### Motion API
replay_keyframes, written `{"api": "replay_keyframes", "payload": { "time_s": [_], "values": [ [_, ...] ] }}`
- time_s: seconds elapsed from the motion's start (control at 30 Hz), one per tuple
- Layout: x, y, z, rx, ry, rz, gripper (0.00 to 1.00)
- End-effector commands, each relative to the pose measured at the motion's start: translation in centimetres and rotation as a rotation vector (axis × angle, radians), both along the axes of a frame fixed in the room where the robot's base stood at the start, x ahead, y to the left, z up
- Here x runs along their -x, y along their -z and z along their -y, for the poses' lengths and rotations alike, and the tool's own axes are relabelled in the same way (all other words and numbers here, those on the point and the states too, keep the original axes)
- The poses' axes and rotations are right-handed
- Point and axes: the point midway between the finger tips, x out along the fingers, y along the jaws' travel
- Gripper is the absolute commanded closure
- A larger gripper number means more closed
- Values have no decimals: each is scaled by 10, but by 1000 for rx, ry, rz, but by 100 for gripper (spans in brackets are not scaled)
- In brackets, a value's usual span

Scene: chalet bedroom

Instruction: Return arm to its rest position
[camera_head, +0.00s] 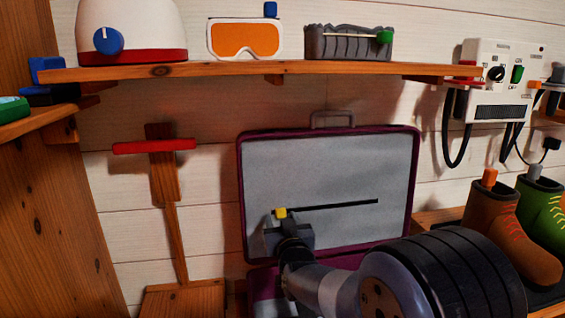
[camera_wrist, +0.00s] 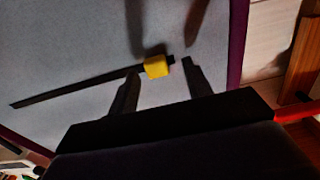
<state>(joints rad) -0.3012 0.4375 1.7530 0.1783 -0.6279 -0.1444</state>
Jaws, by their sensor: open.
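The open suitcase lid (camera_head: 330,165) stands upright against the wall, with a grey lining and a purple rim. A dark straight slot or strip (camera_head: 345,206) runs across the lining, with a yellow block (camera_head: 280,213) at its left end. My gripper (camera_head: 289,236) is in front of the lid, just below the yellow block. In the wrist view my gripper (camera_wrist: 161,70) is open, one finger on either side of the yellow block (camera_wrist: 157,66), with visible gaps. Nothing is held between the fingers. Whether the tips touch the lining cannot be told. My arm hides much of the suitcase's lower part.
A wooden shovel (camera_head: 165,180) leans left. Boots (camera_head: 515,235) stand right, below a wall control box (camera_head: 497,80).

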Motion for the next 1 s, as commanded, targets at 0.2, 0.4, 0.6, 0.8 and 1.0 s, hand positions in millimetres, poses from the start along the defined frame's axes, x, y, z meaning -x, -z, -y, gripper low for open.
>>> {"api": "replay_keyframes", "payload": {
  "time_s": [0.2, 0.4, 0.6, 0.8, 1.0],
  "values": [
    [-27, 1, -5, 0, 1, 0, 53],
    [-37, 1, -7, 0, 1, -1, 53],
    [-36, 0, -5, 1, 1, -1, 53],
    [-36, 0, -5, 0, 1, -2, 53],
    [-33, -3, 1, -5, 2, -25, 53]
  ]
}}
